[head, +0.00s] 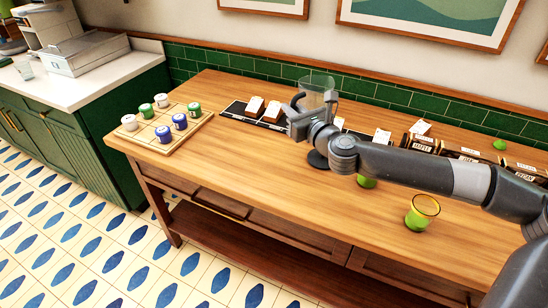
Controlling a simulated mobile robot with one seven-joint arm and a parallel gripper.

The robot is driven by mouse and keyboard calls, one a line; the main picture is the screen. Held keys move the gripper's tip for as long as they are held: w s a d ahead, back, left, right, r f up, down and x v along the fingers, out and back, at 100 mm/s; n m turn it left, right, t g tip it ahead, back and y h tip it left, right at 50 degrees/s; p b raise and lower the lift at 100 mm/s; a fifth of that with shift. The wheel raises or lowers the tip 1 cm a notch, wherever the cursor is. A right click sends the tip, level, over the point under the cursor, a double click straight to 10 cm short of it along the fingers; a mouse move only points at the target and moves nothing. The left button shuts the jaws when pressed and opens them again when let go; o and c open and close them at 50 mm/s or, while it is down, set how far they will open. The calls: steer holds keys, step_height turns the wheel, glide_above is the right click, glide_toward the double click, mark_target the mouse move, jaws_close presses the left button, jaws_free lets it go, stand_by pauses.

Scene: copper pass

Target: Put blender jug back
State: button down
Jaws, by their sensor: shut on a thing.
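The clear blender jug (317,84) shows behind the end of my arm, above the wooden table; its lower part is hidden by my wrist. My gripper (303,104) is shut on the jug, though the arm hides most of the contact. A dark round base (317,160) shows below my wrist on the table, partly covered by the arm. I cannot tell how far the jug is above it.
A wooden board (150,141) with several small jars lies at the table's left end. Small card holders and dark boxes (421,138) line the back. The front middle is clear.

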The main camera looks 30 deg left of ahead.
step_height(320, 180, down, 3)
steer(key=shift+s+r, duration=0.1)
steer(key=shift+r, duration=0.05)
steer(key=shift+a+f, duration=0.25)
steer(key=shift+f, duration=0.05)
steer(key=s+a+f, duration=0.2)
steer(key=a+f, duration=0.8)
steer(key=a, duration=0.1)
steer(key=shift+s+f, duration=0.25)
steer(key=shift+f, duration=0.1)
steer(key=c, duration=1.4)
jaws_free()
steer(key=shift+f, duration=0.15)
steer(key=shift+c, duration=0.2)
steer(key=shift+d, duration=0.1)
steer(key=v, duration=1.2)
steer(key=shift+s, duration=0.1)
